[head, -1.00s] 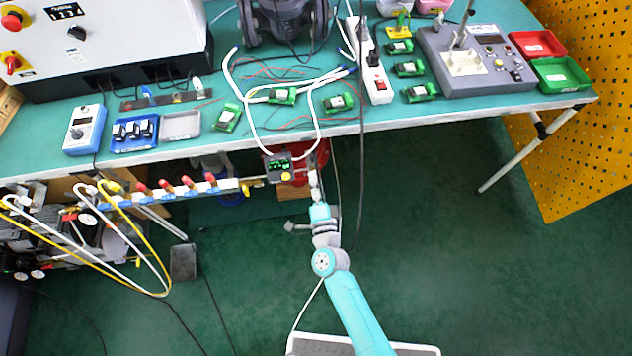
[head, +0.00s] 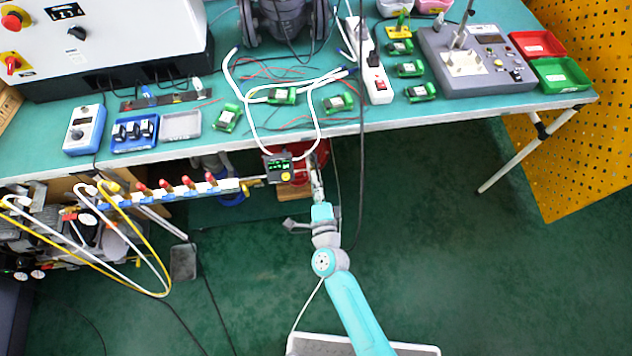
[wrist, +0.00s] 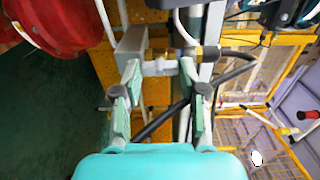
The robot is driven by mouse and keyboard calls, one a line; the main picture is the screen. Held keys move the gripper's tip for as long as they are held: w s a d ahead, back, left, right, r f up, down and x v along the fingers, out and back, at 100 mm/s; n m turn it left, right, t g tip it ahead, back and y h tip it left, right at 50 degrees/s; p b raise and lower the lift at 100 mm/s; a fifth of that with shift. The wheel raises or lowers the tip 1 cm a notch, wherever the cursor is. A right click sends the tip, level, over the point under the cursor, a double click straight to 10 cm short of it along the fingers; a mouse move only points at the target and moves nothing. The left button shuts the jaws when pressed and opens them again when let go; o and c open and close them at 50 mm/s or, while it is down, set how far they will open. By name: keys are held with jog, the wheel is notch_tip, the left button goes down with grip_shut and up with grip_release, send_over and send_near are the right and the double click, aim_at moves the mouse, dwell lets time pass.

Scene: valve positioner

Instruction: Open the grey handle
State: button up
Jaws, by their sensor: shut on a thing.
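The valve positioner (head: 278,168) is a dark box with a green-lit display and a yellow knob, below the table's front edge in the head view. My gripper (head: 317,188) is just to its right. In the wrist view, my gripper (wrist: 160,74) has its two fingers on either side of a short pale grey bar, which I take as the grey handle (wrist: 160,67). The fingertips appear shut on its ends. A brass fitting lies just beyond it. In the head view the handle is too small and covered to make out.
A red round housing (wrist: 62,22) is close at upper left in the wrist view. In the head view, a pipe manifold with red-capped valves (head: 190,187) runs left of the positioner. The floor at right is clear.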

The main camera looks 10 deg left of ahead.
jog(key=o, duration=1.1)
jog(key=shift+o, duration=0.2)
jog(key=v, duration=1.2)
jog(key=shift+d, duration=0.1)
jog(key=s+d+r+n+h, duration=0.1)
jog(key=s+d+r+n, duration=0.25)
jog(key=s+d, duration=0.3)
jog(key=s+d+r+n+h, duration=0.1)
jog(key=s+d+r+n, duration=0.1)
jog(key=s+d+n, duration=0.35)
jog(key=s+d+r+n+g+h, duration=0.1)
jog(key=s+d+r+n, duration=0.2)
jog(key=s+r, duration=0.3)
jog(key=s+d+r+n+g+h, duration=0.1)
jog(key=s+d+r+n+h, duration=0.1)
jog(key=s+r, duration=0.4)
jog(key=s+d+n, duration=0.1)
jog(key=s+d, duration=0.1)
jog(key=shift+s+d+r+g, duration=0.3)
jog(key=shift+d+r, duration=0.05)
jog(key=shift+d, duration=0.05)
